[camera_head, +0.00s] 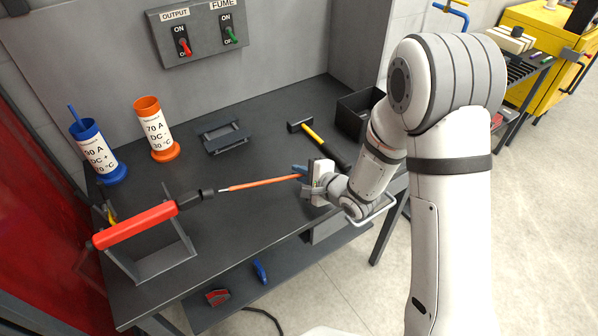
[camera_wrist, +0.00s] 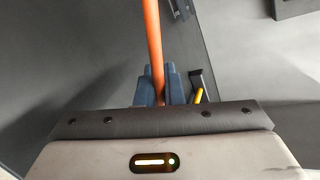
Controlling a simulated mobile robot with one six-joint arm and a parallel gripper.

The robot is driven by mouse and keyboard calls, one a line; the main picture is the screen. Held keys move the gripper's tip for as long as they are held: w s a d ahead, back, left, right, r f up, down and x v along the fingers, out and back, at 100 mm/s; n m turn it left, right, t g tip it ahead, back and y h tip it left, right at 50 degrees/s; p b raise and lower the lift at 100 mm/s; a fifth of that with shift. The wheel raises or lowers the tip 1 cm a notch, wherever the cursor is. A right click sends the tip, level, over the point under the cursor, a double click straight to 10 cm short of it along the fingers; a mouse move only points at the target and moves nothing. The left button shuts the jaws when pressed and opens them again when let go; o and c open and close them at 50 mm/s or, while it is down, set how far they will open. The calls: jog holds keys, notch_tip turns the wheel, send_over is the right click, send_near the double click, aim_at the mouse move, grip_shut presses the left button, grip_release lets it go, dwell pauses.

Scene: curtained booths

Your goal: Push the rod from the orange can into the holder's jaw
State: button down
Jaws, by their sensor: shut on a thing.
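My gripper (camera_head: 302,171) is shut on an orange rod (camera_head: 262,183) near the rod's right end. In the wrist view, the rod (camera_wrist: 153,45) stands between the blue fingertips (camera_wrist: 159,90) and runs out of the top of the picture. In the head view, the rod is roughly level and points left, with its bare pale tip towards the holder. The holder (camera_head: 135,226) has a red handle and a black jaw (camera_head: 204,195) at its right end. The rod tip is right by the jaw; I cannot tell whether it touches. The orange can (camera_head: 162,140) stands upright at the back, with no rod showing above its rim.
The holder lies on a grey stand (camera_head: 160,262) at the table's front left. A blue can (camera_head: 97,155) with a blue rod stands at the far left. A grey rack (camera_head: 224,137), a yellow-handled hammer (camera_head: 318,143) and a black bin (camera_head: 358,112) stand behind the rod.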

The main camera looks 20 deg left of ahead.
aim_at(295, 177)
jog(key=shift+s+a+r, duration=0.3)
jog(key=shift+s+a, duration=0.2)
jog(key=shift+s, duration=0.1)
jog(key=shift+s+a+r, duration=0.3)
jog(key=shift+s+a, duration=0.2)
jog(key=shift+s, duration=0.1)
dwell(0.4)
jog(key=c, duration=1.5)
grip_release()
jog(key=v, duration=0.7)
jog(key=shift+s+d+r, duration=0.2)
jog(key=shift+d, duration=0.1)
